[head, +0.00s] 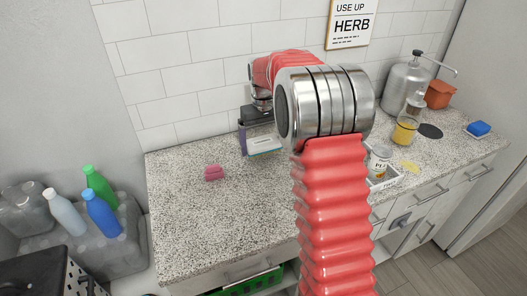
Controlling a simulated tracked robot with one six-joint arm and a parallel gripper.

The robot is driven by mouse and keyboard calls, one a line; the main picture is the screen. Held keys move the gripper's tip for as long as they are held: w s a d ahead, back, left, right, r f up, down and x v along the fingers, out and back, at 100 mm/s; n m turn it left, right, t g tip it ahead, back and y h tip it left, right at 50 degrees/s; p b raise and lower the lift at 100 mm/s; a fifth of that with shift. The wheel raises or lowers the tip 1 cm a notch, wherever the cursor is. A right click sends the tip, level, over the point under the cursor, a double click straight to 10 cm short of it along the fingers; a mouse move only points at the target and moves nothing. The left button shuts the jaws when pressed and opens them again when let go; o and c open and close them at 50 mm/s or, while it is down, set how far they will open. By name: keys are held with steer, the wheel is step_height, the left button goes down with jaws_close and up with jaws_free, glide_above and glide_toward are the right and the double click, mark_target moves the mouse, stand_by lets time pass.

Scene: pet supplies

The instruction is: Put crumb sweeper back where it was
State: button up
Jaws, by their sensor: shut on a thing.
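My red ribbed arm with steel joints crosses the middle of the head view and hides much of the worktop behind it. My gripper (257,115) is dark and small beyond the big steel joint, over the back of the speckled worktop (190,215). It is shut on a pale, flat thing with a teal edge (265,146), which I take to be the crumb sweeper. The joint hides part of it, and I cannot tell whether it touches the worktop. A purple upright thing (242,140) shows just left of it.
A pink object (214,173) lies on the worktop at left, with bare surface around it. At right are a white can (379,161), a yellow-filled jar (404,131), a steel dispenser (402,85) and a blue sponge (479,128). Bottles (102,213) stand at far left.

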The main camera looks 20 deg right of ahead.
mark_target(263, 159)
steer(key=shift+f, duration=1.85)
steer(key=shift+s+f, duration=0.1)
steer(key=shift+f, duration=0.35)
